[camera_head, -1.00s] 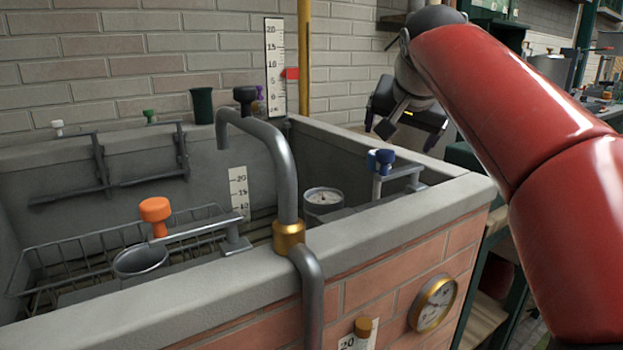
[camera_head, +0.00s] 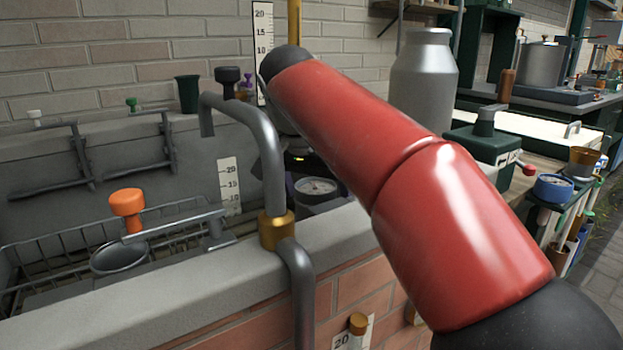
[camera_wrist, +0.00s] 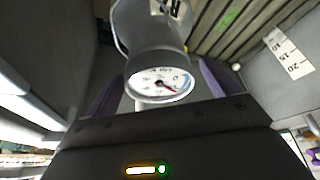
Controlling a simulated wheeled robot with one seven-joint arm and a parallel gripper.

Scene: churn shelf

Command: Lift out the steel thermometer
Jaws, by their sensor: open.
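The steel thermometer shows as a round white dial (camera_head: 316,187) in a grey housing, inside the brick-walled trough behind its front rim. In the wrist view the dial (camera_wrist: 160,84) has a red needle and faces the camera, with its grey metal housing (camera_wrist: 150,45) behind it. My gripper (camera_wrist: 160,78) is open, with one purple-grey finger on each side of the dial. I cannot tell whether either finger touches it. In the head view my gripper (camera_head: 283,165) is mostly hidden behind the tap pipe and my red arm.
A grey curved tap (camera_head: 272,160) with a brass collar stands close left of the thermometer. The trough's front rim (camera_head: 200,270) is in front. A wire basket (camera_head: 60,250) and an orange-knobbed lever (camera_head: 126,203) lie left. A milk can (camera_head: 424,80) stands behind right.

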